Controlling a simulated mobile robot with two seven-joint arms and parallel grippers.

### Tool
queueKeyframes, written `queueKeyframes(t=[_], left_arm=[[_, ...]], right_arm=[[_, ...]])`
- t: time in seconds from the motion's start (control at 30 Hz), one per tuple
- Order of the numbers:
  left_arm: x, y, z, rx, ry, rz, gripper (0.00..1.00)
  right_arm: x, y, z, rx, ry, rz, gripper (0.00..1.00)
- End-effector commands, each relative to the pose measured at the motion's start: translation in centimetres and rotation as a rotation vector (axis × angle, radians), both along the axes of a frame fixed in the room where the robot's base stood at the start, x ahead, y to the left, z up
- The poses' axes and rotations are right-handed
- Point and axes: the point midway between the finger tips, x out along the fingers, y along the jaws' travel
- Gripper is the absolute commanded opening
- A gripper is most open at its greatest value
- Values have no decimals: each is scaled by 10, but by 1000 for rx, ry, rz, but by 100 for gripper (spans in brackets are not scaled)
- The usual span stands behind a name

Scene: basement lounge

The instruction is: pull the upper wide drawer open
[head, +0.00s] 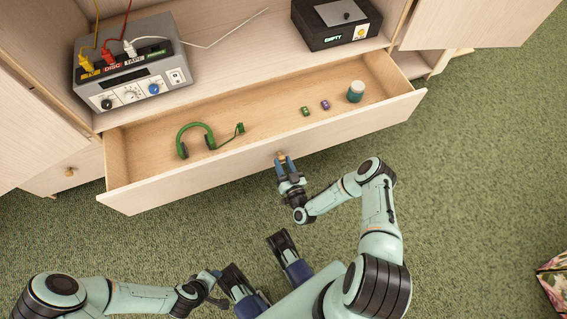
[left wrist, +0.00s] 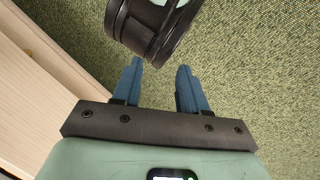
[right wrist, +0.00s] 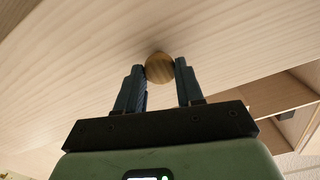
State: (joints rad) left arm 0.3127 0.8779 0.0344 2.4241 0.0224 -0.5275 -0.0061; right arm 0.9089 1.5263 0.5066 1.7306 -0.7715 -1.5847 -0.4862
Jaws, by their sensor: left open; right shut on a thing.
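The upper wide drawer (head: 270,156) is pulled out of the cabinet, its inside in plain view from the head. Its round wooden knob (right wrist: 159,68) is between the fingers of my right gripper (right wrist: 160,75), which is shut on it. In the head view my right gripper (head: 282,162) is at the middle of the drawer front. Inside lie green headphones (head: 196,137), a small green block (head: 305,111), a small purple block (head: 325,104) and a teal jar (head: 355,92) with a pale lid. My left gripper (left wrist: 160,72) is open and empty, low over the carpet, away from the drawer.
A grey device (head: 134,78) with plugged cables and a black box (head: 335,22) marked "EMPTY" stand on the shelf above the drawer. Cabinet doors stand open at left (head: 38,130) and right (head: 478,22). Green carpet (head: 470,180) is clear at right; a floral object (head: 554,280) lies at its edge.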

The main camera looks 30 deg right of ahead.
Motion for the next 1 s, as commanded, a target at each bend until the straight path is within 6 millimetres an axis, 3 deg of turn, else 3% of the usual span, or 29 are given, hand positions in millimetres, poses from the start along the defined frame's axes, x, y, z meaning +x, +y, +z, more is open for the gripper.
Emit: queueKeyframes(t=[0.03,0.07,0.1,0.13,0.43,0.57,1.0], left_arm=[[0,0,0,0,0,0,43],[0,0,0,0,0,0,43],[0,0,0,0,0,0,43],[0,0,0,0,0,0,43],[0,0,0,0,0,0,43],[-4,-2,4,-5,9,-3,43],[-30,-14,25,-38,79,-33,43]], right_arm=[[0,0,-1,0,1,0,0],[0,0,-1,0,1,0,47],[0,0,-1,0,1,0,60],[0,0,-1,0,1,0,62],[-1,0,0,0,2,1,62],[-13,4,0,2,3,1,62],[-102,25,0,3,4,0,62]])
